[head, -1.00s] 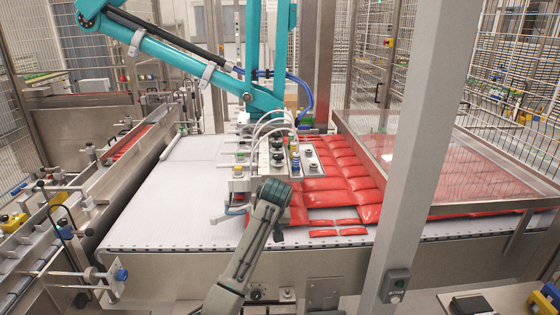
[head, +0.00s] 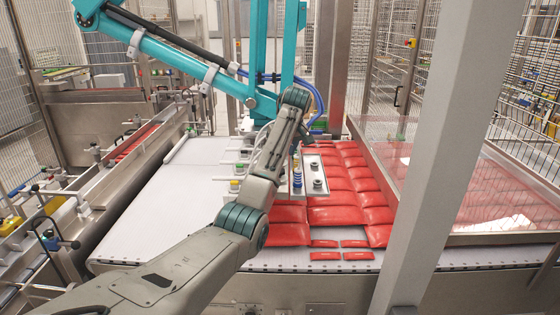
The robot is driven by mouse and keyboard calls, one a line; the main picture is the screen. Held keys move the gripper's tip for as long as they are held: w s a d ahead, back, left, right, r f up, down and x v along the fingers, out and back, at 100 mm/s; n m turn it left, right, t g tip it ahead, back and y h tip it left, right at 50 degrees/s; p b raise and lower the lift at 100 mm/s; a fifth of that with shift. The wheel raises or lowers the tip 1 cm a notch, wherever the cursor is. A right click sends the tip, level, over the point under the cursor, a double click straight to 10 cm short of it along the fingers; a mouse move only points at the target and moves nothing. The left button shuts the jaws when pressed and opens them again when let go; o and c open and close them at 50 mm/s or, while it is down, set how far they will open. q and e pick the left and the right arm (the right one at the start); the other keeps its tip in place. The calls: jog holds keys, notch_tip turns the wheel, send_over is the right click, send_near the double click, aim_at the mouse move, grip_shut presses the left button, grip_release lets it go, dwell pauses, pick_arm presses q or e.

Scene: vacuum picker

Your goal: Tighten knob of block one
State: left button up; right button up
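The vacuum picker head hangs under the teal picker arm (head: 185,52), above the red packs. A grey metal plate with dark knobs (head: 317,167) shows on its right side. Yellow and green fittings stick out on its left side. My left arm comes in from the lower left, and its wrist end lies across the picker head. It hides most of the blocks and knobs, so I cannot tell which is block one. A dark part of my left gripper (head: 304,134) shows beside the wrist. Its fingers are hidden, and contact with a knob cannot be seen. My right gripper is out of view.
Red packs (head: 347,215) lie in rows on the white conveyor (head: 165,200). A clear guard (head: 425,180) covers the right side. A grey post (head: 440,130) stands in the right foreground. A metal side rail (head: 100,185) runs along the left. The conveyor's left part is bare.

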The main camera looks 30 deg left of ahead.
pick_arm(q)
jog(key=p+x, duration=0.1)
jog(key=x, duration=0.2)
jog(key=w+p+x, duration=0.1)
jog(key=x, duration=0.3)
jog(key=shift+w+d, duration=0.15)
jog(key=shift+w, duration=0.1)
jog(key=shift+f, duration=0.3)
jog(key=shift+s+p, duration=0.15)
jog(key=shift+p, duration=0.15)
jog(key=shift+s+r, duration=0.1)
jog(key=shift+s, duration=0.2)
jog(key=shift+w, duration=0.25)
jog(key=c, duration=1)
